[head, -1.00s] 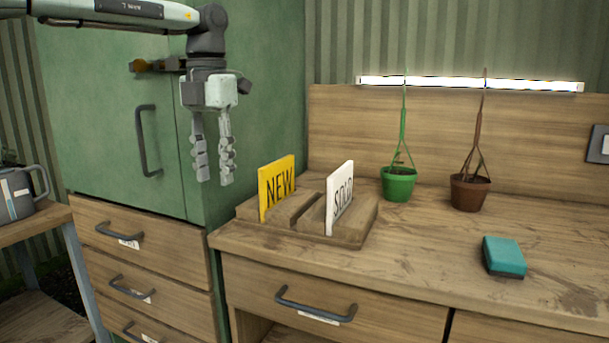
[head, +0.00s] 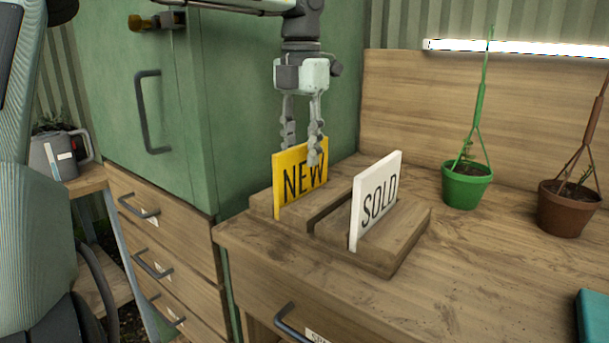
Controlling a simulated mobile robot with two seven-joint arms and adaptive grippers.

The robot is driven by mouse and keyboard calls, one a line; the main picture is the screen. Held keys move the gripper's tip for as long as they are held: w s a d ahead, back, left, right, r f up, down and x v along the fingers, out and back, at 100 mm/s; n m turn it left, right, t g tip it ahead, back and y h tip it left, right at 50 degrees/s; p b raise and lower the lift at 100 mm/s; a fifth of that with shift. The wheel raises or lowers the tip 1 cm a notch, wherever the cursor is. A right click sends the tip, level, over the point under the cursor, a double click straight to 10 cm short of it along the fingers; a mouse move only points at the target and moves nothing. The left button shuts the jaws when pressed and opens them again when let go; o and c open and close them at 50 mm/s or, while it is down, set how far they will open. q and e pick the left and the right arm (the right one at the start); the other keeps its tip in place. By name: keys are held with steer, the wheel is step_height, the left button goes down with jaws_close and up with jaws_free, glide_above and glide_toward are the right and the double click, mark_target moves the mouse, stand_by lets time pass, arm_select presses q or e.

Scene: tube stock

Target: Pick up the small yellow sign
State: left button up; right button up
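The small yellow sign (head: 292,184) reads NEW and stands upright in the left part of a wooden slotted block (head: 398,248) on the workbench. A white sign (head: 375,198) reading SOLD stands in the same block, to the right. My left gripper (head: 303,150) points down at the top edge of the yellow sign. Its fingers are apart; one finger is in front of the sign's upper right part and the other is partly hidden behind it. Whether they touch the sign I cannot tell. My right gripper is not in view.
A green cabinet (head: 240,100) stands close to the left and behind the block. A green pot (head: 466,185) and a brown pot (head: 568,208) with plants stand to the right. A teal object (head: 594,318) lies at the lower right. Bare bench top (head: 470,270) lies between.

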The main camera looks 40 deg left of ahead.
mark_target(303, 169)
arm_select(q)
step_height(303, 169, down, 4)
steer(key=shift+d+f, duration=0.1)
steer(key=shift+d, duration=0.05)
steer(key=shift+c, duration=0.4)
jaws_close()
